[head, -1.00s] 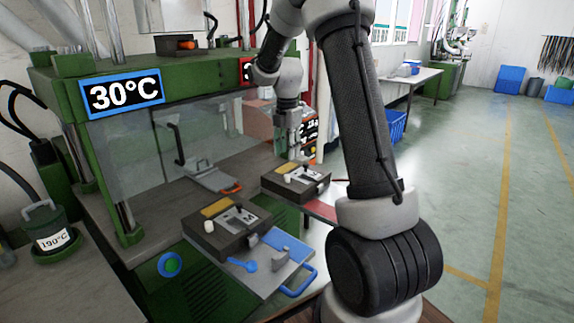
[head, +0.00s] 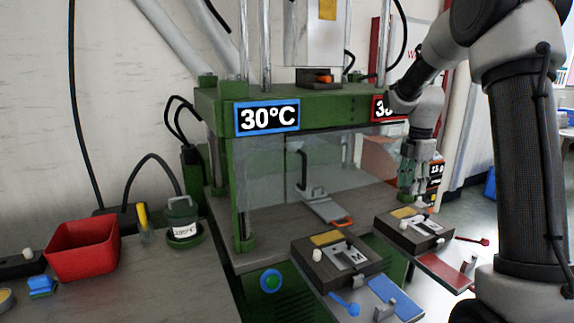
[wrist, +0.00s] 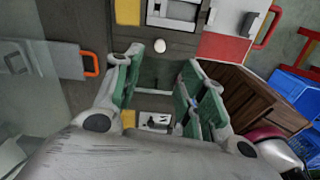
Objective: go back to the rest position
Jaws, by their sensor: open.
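My gripper (head: 411,190) hangs open in front of the right side of the press, above and close to the right mould block (head: 405,236). In the wrist view my gripper (wrist: 160,88) has its green-padded fingers spread apart. Nothing is held between them; a mould block with a white knob (wrist: 159,46) shows beyond the fingers. My arm bends down from the upper right in the head view.
The green press (head: 212,110) has a blue-framed 30°C sign (head: 267,117). A left mould block (head: 327,274) with a blue plate (head: 395,298) stands in front. A red bin (head: 83,250) and a 190°C pot (head: 183,218) are on the left bench. A blue crate (wrist: 290,90) lies right in the wrist view.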

